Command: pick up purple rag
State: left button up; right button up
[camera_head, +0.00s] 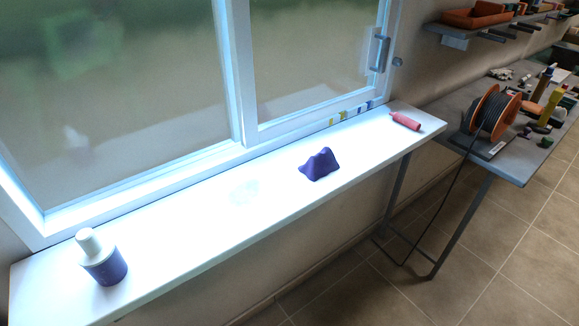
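The purple rag (320,165) sits crumpled in a small peaked heap on the white window sill (215,240), right of the middle of the view. Nothing touches it. Neither of my grippers shows in the head view.
A white-and-purple bottle (103,260) stands at the sill's left end. A red cylindrical object (405,122) lies at its right end. The window (240,80) rises behind. A grey workbench (515,165) with a cable reel (493,112) stands at right. The sill around the rag is clear.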

aim_at(320, 165)
jog(key=i+l+u, duration=0.1)
jog(key=l+u, duration=0.15)
jog(key=u, duration=0.2)
jog(key=l+u, duration=0.25)
jog(key=u, duration=0.25)
jog(key=l+u, duration=0.3)
jog(key=u, duration=0.15)
jog(key=l+u, duration=0.3)
jog(key=u, duration=0.15)
